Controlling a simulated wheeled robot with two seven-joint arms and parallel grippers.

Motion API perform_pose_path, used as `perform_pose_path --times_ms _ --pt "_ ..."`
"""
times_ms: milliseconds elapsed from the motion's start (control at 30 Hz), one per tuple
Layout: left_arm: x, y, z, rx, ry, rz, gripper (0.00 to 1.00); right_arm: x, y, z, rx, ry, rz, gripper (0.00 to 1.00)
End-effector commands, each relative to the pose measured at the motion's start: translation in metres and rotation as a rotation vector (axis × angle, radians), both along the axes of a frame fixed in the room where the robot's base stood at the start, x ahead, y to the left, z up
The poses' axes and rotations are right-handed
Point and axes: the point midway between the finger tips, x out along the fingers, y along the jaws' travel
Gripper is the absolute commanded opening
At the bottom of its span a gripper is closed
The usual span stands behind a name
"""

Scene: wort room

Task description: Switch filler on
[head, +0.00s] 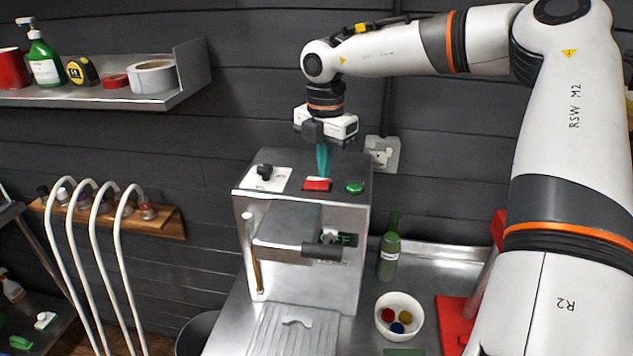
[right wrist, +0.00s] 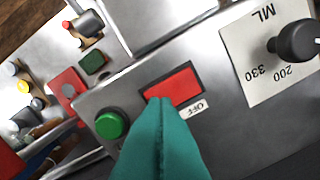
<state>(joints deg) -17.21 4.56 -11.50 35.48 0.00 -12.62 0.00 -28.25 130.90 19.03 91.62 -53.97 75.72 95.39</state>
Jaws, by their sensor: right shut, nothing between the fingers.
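The filler (head: 300,270) is a steel box machine on the bench. Its top panel holds a red rocker switch (head: 317,185), a green button (head: 355,187) and a black knob (head: 265,171). My right gripper (head: 323,174) points down with its teal fingers shut and empty, right over the red switch. In the right wrist view, the fingertips (right wrist: 160,102) overlap the near edge of the red switch (right wrist: 178,85); I cannot tell whether they touch it. The green button (right wrist: 111,124) is to their left. A small display (head: 345,239) on the front is partly hidden and hard to read. My left gripper is not in view.
A green bottle (head: 389,250) and a white bowl (head: 383,309) with coloured caps stand right of the filler. A wall shelf (head: 190,85) and curved white pipes (head: 95,215) are on the left. A wall socket (head: 382,153) is behind.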

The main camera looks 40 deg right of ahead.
Motion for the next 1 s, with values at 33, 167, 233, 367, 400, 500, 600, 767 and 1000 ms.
perform_pose_path --times_ms 33,167,233,367,400,500,600,767,1000 --pt "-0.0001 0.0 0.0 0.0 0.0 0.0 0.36 0.0 0.0 0.0 0.0 0.0 0.0 0.0" --pt "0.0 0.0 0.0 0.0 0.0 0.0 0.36 0.0 0.0 0.0 0.0 0.0 0.0 0.0" --pt "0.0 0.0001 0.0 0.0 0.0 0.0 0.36 0.0 0.0 0.0 0.0 0.0 0.0 0.0" --pt "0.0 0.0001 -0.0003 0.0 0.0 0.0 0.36 0.0 0.0 -0.0004 0.0 0.0 0.0 0.0" --pt "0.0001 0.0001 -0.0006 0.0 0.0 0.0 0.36 0.0 0.0 -0.0007 0.0 0.0 0.0 0.0" --pt "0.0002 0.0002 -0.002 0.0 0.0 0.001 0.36 0.0 0.0 -0.002 0.0 0.0 0.0 0.0" --pt "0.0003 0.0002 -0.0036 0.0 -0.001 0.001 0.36 0.0 0.0 -0.0036 0.0 0.0 0.0 0.0" --pt "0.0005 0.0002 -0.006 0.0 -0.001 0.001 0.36 0.0 0.0 -0.0061 0.0 0.0 0.0 0.0" --pt "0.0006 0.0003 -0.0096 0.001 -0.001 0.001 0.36 0.0 0.0 -0.0096 0.0 0.0 0.0 0.0"
